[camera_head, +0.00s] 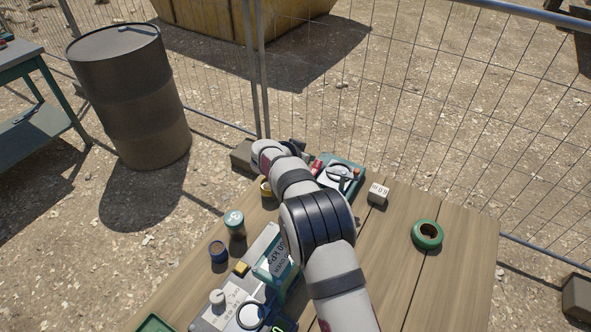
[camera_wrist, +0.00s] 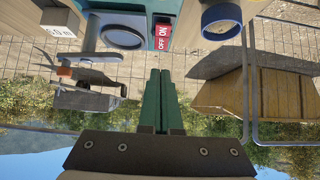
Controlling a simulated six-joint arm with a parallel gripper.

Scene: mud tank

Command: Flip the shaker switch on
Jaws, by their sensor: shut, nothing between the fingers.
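A red rocker switch (camera_wrist: 162,36) marked ON and OFF is on the edge of a teal unit (camera_wrist: 140,10) in the wrist view, which looks upside down. The unit, likely the shaker, also shows in the head view (camera_head: 354,183), with the red switch (camera_head: 317,167) at its left side. A round grey disc (camera_wrist: 124,38) sits beside the switch. My gripper (camera_wrist: 160,72) is shut and empty, its green fingertips close to the switch and in line with it. Contact cannot be told. In the head view my arm hides most of the gripper.
A white block (camera_head: 378,195) and a green tape roll (camera_head: 427,245) lie to the right on the wooden table (camera_head: 455,280). A mesh fence runs behind.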

